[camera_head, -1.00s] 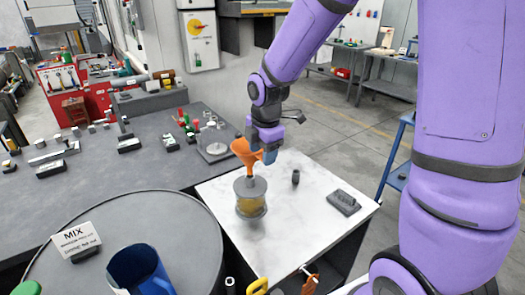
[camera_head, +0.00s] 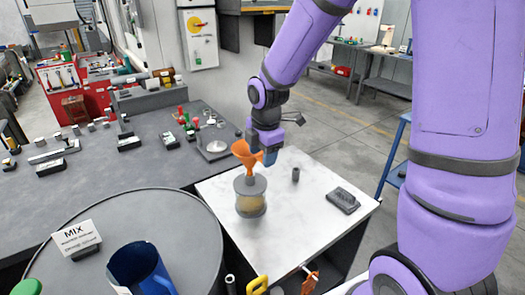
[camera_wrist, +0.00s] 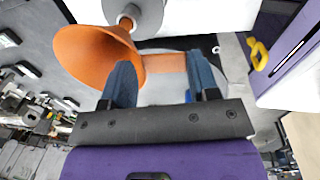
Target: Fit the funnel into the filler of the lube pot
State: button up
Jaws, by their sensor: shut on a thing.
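The orange funnel (camera_head: 246,155) is upright above the lube pot (camera_head: 250,197), a grey-topped jar with an amber body standing on the white table top. My gripper (camera_head: 268,155) is shut on the funnel's side tab, just right of its cone. In the wrist view the orange tab (camera_wrist: 170,62) lies between the two blue fingers (camera_wrist: 165,82), with the funnel's cone (camera_wrist: 85,50) to the left. A grey round part with a pale centre, apparently the pot's top (camera_wrist: 148,12), shows beyond the cone. The spout's tip meets the pot's top closely; I cannot tell whether it is inside the filler.
A small dark cylinder (camera_head: 295,175) and a dark grey block (camera_head: 343,200) stand on the white table (camera_head: 290,225) to the right. A grey drum (camera_head: 185,235) bears a blue jug (camera_head: 140,268) and a MIX sign (camera_head: 76,238). The grey workbench (camera_head: 100,185) lies behind left.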

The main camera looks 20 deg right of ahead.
jog(key=shift+f, duration=1.5)
jog(key=o, duration=1.4)
jog(key=shift+c, duration=0.2)
jog(key=r, duration=0.6)
jog(key=s+r, duration=0.1)
jog(key=r, duration=0.3)
jog(key=shift+s+d, duration=0.1)
jog(key=shift+d, duration=0.05)
jog(key=shift+r, duration=0.35)
